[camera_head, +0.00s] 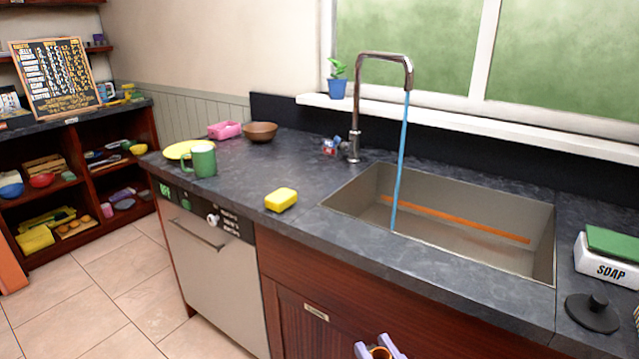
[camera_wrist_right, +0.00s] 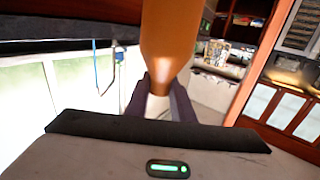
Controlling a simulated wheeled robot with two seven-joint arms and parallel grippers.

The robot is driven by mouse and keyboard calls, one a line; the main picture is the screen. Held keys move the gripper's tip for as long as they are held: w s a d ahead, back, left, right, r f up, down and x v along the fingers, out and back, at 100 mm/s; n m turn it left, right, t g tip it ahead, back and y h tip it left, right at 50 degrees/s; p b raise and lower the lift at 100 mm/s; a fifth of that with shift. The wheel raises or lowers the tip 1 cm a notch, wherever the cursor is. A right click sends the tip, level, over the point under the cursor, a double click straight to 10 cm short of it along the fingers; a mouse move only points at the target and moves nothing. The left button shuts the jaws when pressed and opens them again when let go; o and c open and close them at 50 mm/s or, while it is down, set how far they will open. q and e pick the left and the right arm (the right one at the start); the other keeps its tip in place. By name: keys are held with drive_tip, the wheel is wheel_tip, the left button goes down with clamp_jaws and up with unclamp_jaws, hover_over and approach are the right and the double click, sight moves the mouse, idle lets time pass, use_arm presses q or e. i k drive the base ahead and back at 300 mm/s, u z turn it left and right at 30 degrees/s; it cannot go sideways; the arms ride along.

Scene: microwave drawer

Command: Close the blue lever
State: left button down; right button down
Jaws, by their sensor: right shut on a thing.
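The tap (camera_head: 355,100) stands behind the sink with a blue stream of water (camera_head: 400,160) falling from its spout into the basin. A small blue and red piece (camera_head: 330,146) sits at the left of the tap's base; it is too small to tell whether it is the blue lever. My right gripper (camera_head: 380,348) is at the bottom edge of the head view, in front of the counter, well away from the tap. In the wrist view, its dark purple fingers are shut on a smooth orange-brown object (camera_wrist_right: 170,45). My left gripper is not in view.
The sink (camera_head: 465,235) is set in the dark counter (camera_head: 330,170). A yellow sponge (camera_head: 281,199), a green mug (camera_head: 200,161) and a brown bowl (camera_head: 260,132) are to its left. A white soap box (camera_head: 606,268) and a black stopper (camera_head: 592,312) are to its right.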

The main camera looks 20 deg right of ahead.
sight(337, 140)
drive_tip(key=u, duration=0.65)
drive_tip(key=i, duration=0.5)
drive_tip(key=z, duration=1.35)
